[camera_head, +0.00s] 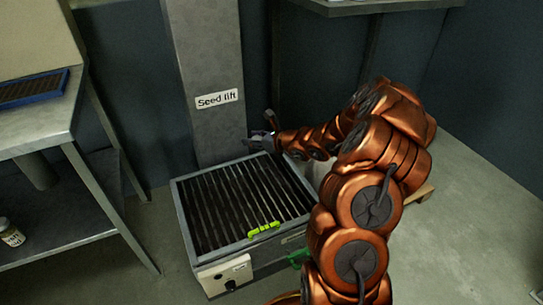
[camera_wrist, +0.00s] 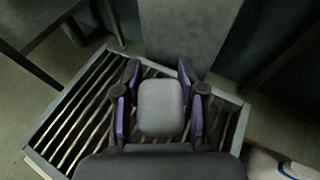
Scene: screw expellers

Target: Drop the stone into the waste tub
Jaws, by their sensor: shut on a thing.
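My gripper (camera_wrist: 159,77) is shut on a grey, rounded stone (camera_wrist: 160,108), with a purple-edged finger on each side of it. The stone is too small to make out clearly in that view. The wrist view shows the grate (camera_wrist: 75,118) below the held stone. I cannot identify a waste tub in either view; my arm covers part of the scene on the right.
A metal bench (camera_head: 45,118) with a blue-framed tray stands at left.

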